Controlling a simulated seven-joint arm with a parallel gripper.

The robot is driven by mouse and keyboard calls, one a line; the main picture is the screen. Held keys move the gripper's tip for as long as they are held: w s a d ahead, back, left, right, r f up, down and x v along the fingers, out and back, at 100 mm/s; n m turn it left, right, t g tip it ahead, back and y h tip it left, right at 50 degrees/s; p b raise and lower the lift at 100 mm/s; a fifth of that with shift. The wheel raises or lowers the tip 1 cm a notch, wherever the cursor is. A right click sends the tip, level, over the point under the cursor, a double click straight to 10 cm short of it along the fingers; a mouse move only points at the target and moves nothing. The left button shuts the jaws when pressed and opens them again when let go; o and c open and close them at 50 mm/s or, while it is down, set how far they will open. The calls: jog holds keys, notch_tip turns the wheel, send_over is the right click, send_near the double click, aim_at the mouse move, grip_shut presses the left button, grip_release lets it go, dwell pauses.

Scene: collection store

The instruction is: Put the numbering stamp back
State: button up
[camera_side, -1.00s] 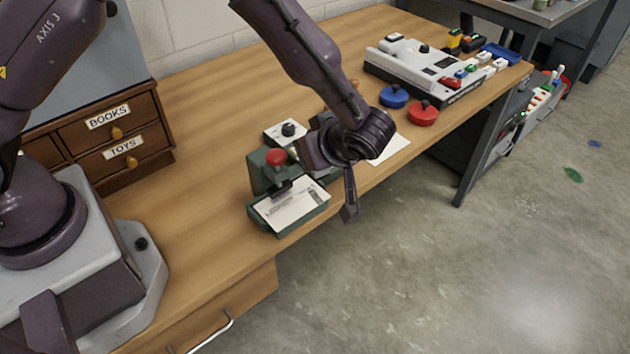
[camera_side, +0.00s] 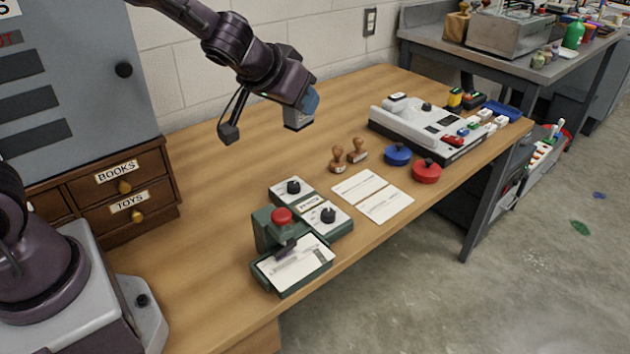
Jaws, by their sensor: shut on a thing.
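My gripper (camera_side: 290,92) is raised above the back of the wooden desk, shut on a small blue-grey block with a pale lower end, apparently the numbering stamp (camera_side: 302,112). The fingers and part of the block are hidden by the wrist. The block hangs clear of the desk, slightly tilted. In front of it on the desk, apart from my gripper, stands a green press (camera_side: 268,231) with a red knob and a printed card on its plate. Behind and beside the press is a green tray (camera_side: 335,233) with white-topped, black-knobbed pieces.
A blue round pad (camera_side: 397,154), a red one (camera_side: 426,171) and a grey-white machine (camera_side: 425,128) are to the right. Wooden drawers (camera_side: 124,188) stand left. Desk between drawers and stamps is clear.

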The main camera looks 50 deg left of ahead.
jog(key=shift+w+a+m, duration=0.2)
jog(key=shift+a+m, duration=0.1)
jog(key=shift+a, duration=0.4)
jog(key=shift+w+a+f+m+h, duration=0.3)
jog(key=shift+a+f+h, duration=0.15)
jog(key=shift+f+h, duration=0.05)
jog(key=shift+w+a+f, duration=0.1)
jog(key=shift+a+f, duration=0.25)
jog(key=s+a+f+m+h, duration=0.1)
jog(key=a+f+m+h, duration=0.4)
jog(key=f, duration=0.6)
jog(key=shift+m+y, duration=0.3)
jog(key=shift+m, duration=0.1)
jog(key=w+a+f, duration=0.1)
jog(key=w+f, duration=0.2)
jog(key=w, duration=0.1)
jog(key=w+a+f, duration=0.1)
jog(key=w+f, duration=0.2)
jog(key=w, duration=0.1)
jog(key=w+a+f, duration=0.1)
jog(key=w+f, duration=0.2)
jog(key=w, duration=0.1)
jog(key=shift+w+a, duration=0.25)
jog(key=shift+a, duration=0.15)
jog(key=shift+w+f, duration=0.15)
jog(key=shift+f, duration=0.75)
jog(key=shift+w+f, duration=0.1)
jog(key=shift+f, duration=0.75)
